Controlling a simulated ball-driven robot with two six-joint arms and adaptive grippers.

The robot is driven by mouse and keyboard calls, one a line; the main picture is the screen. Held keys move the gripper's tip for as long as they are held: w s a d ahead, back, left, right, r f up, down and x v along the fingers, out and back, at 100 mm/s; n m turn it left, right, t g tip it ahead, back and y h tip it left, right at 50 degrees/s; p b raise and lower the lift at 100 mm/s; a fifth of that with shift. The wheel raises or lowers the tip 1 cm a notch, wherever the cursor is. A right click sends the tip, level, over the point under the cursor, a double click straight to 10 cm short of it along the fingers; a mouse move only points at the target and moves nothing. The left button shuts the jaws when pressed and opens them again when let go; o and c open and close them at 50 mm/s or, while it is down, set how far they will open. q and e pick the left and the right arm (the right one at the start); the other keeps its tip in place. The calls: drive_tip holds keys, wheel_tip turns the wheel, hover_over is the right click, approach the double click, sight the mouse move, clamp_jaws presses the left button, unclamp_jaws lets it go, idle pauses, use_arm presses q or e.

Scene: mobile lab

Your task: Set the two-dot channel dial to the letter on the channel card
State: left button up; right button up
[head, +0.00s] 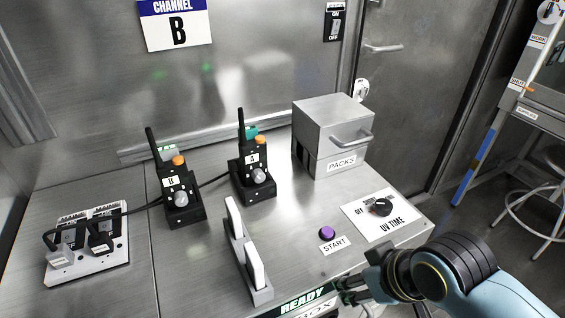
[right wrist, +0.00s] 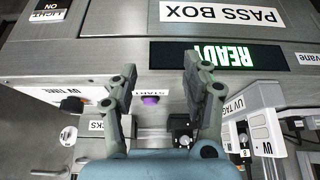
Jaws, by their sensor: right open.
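The channel card (head: 178,24) on the back wall reads CHANNEL B. Two black radios stand upright in chargers on the bench, each with an antenna, an orange top button and a silver knob. The left radio (head: 172,172) carries a white tag that seems to read B, above its knob (head: 180,199). The right radio (head: 253,150) has a white tag too small to read and a knob (head: 259,176). My left gripper is out of view.
A purple START button (head: 327,232), UV TIME dial (head: 381,207) and PACKS box (head: 333,135) are at right. A charger strip (head: 60,275) with dark cables is at left. The READY sign (right wrist: 228,56) is lit.

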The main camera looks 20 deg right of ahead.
sight(260, 179)
drive_tip(key=w+a+r+t, duration=0.1)
drive_tip(key=w, duration=0.1)
drive_tip(key=w+a+r+t+p, duration=0.1)
drive_tip(key=w+r, duration=0.1)
drive_tip(key=w+a+r+t+y, duration=0.1)
drive_tip(key=w, duration=0.1)
drive_tip(key=shift+w+a+r, duration=0.25)
drive_tip(key=shift+w+a, duration=0.15)
use_arm(q)
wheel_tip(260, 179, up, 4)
drive_tip(key=p, duration=0.2)
use_arm(e)
drive_tip(key=w+a+r+m+t, duration=0.25)
drive_tip(key=w+r+t, duration=0.25)
drive_tip(key=w, duration=0.3)
drive_tip(key=shift+n, duration=0.35)
drive_tip(key=b+x, duration=0.1)
drive_tip(key=x, duration=0.2)
drive_tip(key=b+x, duration=0.2)
drive_tip(key=x, duration=0.1)
drive_tip(key=a+b+x, duration=0.1)
drive_tip(key=b+x, duration=0.1)
drive_tip(key=x, duration=0.1)
drive_tip(key=shift+w+f, duration=0.25)
drive_tip(key=shift+w+f+b, duration=0.1)
drive_tip(key=shift+w+b, duration=0.4)
drive_tip(key=shift+w, duration=0.15)
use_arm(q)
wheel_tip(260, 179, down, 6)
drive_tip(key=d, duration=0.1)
